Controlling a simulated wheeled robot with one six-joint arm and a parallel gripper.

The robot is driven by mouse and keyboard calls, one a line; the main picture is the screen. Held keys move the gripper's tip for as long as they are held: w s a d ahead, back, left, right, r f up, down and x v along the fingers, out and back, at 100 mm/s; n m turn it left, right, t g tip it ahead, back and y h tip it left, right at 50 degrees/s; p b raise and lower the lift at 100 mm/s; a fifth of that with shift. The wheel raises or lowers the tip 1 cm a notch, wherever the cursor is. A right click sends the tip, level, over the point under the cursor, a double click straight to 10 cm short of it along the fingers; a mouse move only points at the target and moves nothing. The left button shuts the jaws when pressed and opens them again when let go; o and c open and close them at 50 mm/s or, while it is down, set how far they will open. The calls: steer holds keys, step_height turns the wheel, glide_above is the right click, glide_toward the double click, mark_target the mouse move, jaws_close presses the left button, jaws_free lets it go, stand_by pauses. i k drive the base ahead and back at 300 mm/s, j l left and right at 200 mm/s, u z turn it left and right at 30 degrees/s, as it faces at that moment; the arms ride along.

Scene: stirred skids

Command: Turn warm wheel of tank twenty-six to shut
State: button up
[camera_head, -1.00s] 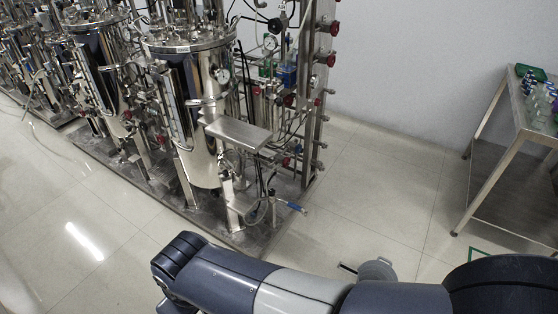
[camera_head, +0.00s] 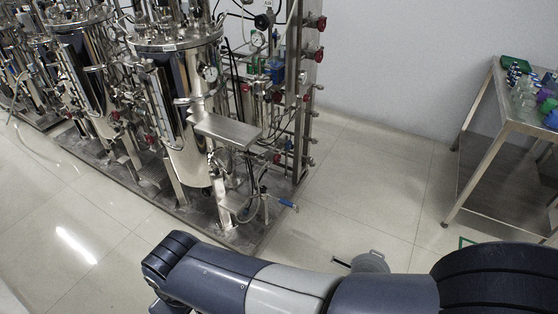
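Several steel tanks stand in a row on skids at the left; the nearest tank (camera_head: 182,110) has a round gauge and a flat steel shelf (camera_head: 226,131) on its front. I cannot read any tank number. Red wheels show on the pipe rack right of the nearest tank, one near the top (camera_head: 320,23) and one below it (camera_head: 319,55). A dark round wheel (camera_head: 263,21) sits near the top edge. I cannot tell which wheel is the warm one or how far any is turned. My arm lies across the bottom, apart from the skid; my gripper is not in view.
A blue-handled valve (camera_head: 288,204) sticks out low at the skid's front right. A steel table (camera_head: 512,124) with bottles and a green tray (camera_head: 515,64) stands at the right. Tiled floor (camera_head: 365,170) between skid and table is clear.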

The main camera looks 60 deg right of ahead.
mark_target(277, 156)
steer(key=z, duration=1.45)
